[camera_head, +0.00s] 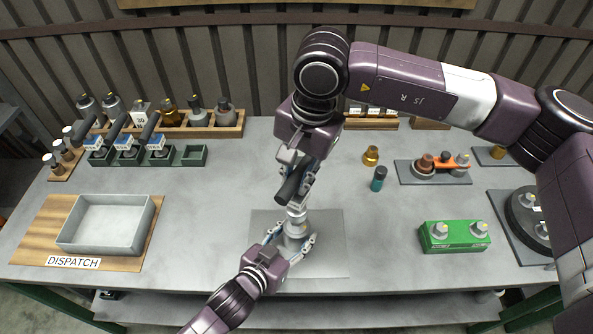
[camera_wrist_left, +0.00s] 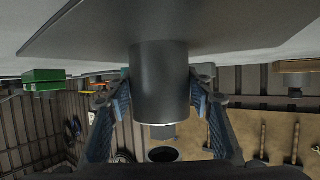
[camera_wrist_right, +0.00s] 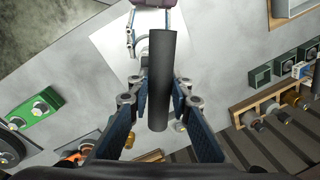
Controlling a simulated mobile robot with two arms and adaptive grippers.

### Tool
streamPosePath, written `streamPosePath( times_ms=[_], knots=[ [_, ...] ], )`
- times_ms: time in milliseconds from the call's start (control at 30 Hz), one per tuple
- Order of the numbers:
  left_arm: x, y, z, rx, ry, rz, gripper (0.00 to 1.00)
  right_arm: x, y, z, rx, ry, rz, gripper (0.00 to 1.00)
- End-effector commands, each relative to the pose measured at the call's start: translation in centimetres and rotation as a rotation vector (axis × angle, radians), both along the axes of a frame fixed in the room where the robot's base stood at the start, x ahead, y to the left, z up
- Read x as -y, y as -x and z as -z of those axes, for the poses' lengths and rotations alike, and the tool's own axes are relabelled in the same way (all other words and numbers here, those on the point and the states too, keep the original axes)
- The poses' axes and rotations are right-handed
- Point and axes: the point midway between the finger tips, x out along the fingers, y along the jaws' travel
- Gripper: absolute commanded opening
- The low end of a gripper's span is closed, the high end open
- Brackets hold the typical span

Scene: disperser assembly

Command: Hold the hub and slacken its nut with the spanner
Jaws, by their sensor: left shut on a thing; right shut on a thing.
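The hub (camera_head: 296,229) is a grey metal cylinder standing upright on a thin grey plate (camera_head: 330,262) at the table's front middle. My left gripper (camera_head: 294,243) is shut on its sides; the left wrist view shows the hub (camera_wrist_left: 160,80) between both fingers, with a narrower stub (camera_wrist_left: 162,132) at its end. My right gripper (camera_head: 300,186) is above the hub, shut on the dark round handle of the spanner (camera_head: 288,188). The handle (camera_wrist_right: 161,75) lies between the fingers in the right wrist view. The spanner's head and the nut are not clear, so I cannot tell whether they touch.
A grey tray (camera_head: 68,240) on a wooden DISPATCH board stands left. Racks with bottles (camera_head: 228,133) and green holders (camera_head: 193,156) are behind it. A teal vial (camera_head: 377,180), a brass piece (camera_head: 371,156) and a green block (camera_head: 453,245) stand right. Bare table lies left of the plate.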

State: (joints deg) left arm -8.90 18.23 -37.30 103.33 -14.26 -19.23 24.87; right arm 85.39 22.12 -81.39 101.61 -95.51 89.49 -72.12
Motion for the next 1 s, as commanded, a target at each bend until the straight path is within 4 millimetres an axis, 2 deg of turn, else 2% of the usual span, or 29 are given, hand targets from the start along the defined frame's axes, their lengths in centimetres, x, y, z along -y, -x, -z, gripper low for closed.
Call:
streamPosePath(
  times_ms=[800,1000],
  knots=[
    [0.0,0.0,0.0,0.0,-0.001,0.0,0.07,-0.1,-0.1,0.9,0.002,-0.001,0.962,0.0],
    [0.0,0.0,0.0,0.0,-0.001,0.0,0.07,-0.1,-0.1,1.0,0.002,-0.001,1.138,0.0]
  ],
)
